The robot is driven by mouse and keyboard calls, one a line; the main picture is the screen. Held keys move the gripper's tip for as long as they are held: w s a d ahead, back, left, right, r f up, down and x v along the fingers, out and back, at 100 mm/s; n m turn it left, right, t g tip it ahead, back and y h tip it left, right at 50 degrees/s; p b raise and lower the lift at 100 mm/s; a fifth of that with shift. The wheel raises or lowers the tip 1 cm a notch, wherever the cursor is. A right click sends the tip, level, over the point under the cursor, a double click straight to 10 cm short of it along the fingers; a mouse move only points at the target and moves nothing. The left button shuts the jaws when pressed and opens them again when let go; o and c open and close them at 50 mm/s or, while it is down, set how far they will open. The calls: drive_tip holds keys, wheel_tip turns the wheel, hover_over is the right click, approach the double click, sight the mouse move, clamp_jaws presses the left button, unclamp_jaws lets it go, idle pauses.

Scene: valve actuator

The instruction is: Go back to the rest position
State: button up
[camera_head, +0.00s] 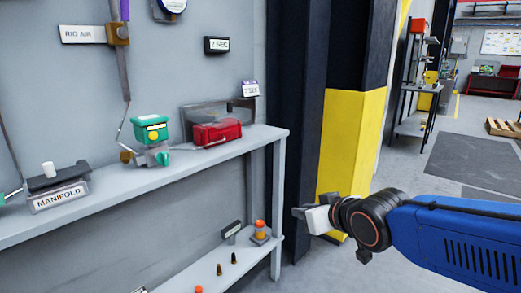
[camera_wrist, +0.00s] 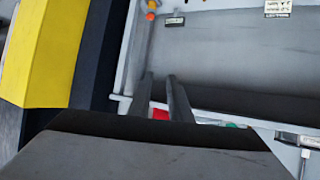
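My gripper (camera_head: 302,212) is at the end of my blue arm on the right of the head view. It points left toward the shelf unit and is in front of the yellow and black pillar, apart from the shelf. In the wrist view, the two dark fingers of my gripper (camera_wrist: 163,92) stand apart with a narrow gap and hold nothing. A bit of the red actuator (camera_wrist: 160,114) shows behind the fingers. In the head view, the red actuator (camera_head: 217,132) sits on the upper shelf, beside a green-topped valve device (camera_head: 151,130).
The grey upper shelf (camera_head: 105,200) also bears a manifold block (camera_head: 60,188). An orange-capped item (camera_head: 260,231) and small dark fittings are on the lower shelf. The yellow pillar (camera_head: 352,145) stands behind my gripper. Open floor (camera_head: 405,165) lies beyond my arm.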

drive_tip(key=s+d+f+m+g+h, duration=0.2)
drive_tip(key=s+d+f+g, duration=0.1)
drive_tip(key=s+d, duration=0.6)
drive_tip(key=s+d+f+m+g+h, duration=0.2)
drive_tip(key=s+d+f, duration=0.4)
drive_tip(key=s+d, duration=0.3)
drive_tip(key=shift+s+f+m+g+h, duration=0.3)
drive_tip(key=shift+s+m+g, duration=0.25)
drive_tip(key=shift+s, duration=0.3)
